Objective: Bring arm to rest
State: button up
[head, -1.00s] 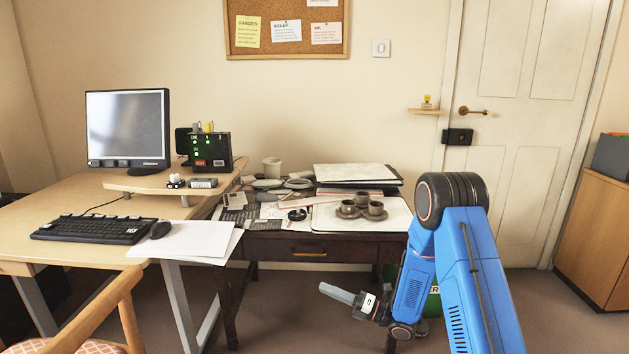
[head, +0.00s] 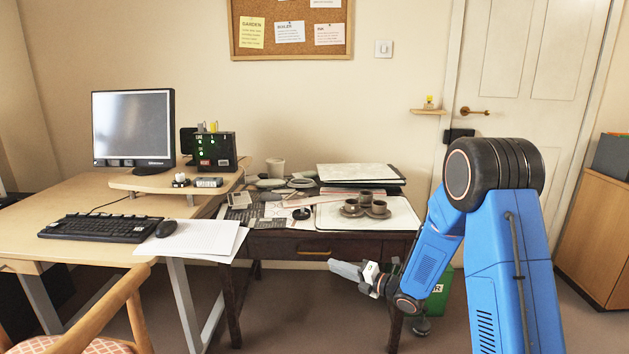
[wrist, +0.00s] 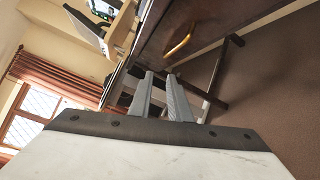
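My blue arm (head: 510,250) is folded on the right of the head view, elbow up, with its forearm hanging down to the left. My gripper (head: 334,267) is in front of the dark desk, below its top, and points left. In the wrist view its two grey fingers (wrist: 160,76) stand a little apart with nothing between them. The dark desk's front and its brass handle (wrist: 179,44) show beyond the fingertips.
The dark desk (head: 340,245) carries cups (head: 379,207) and papers. A pale desk (head: 60,195) with a monitor (head: 133,128) and keyboard (head: 95,227) stands left. A green bin (head: 438,295) is behind my forearm. A chair (head: 95,320) is at the front left.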

jog(key=d+r+m+t+h, duration=0.2)
jog(key=d+r+m+h, duration=0.3)
jog(key=d+r, duration=0.1)
jog(key=s+d+r+m+g+h, duration=0.1)
jog(key=s+d+r+m+h, duration=0.75)
jog(key=s+d+m, duration=0.4)
jog(key=s+d+m+g, duration=0.1)
jog(key=s+m+g, duration=0.2)
jog(key=s, duration=1.4)
jog(key=s+d+m+g, duration=0.1)
jog(key=s+m+g, duration=0.2)
jog(key=s+m, duration=0.9)
jog(key=s, duration=0.5)
jog(key=shift+s+d+g, duration=0.3)
jog(key=shift+s, duration=0.05)
jog(key=shift+r, duration=0.1)
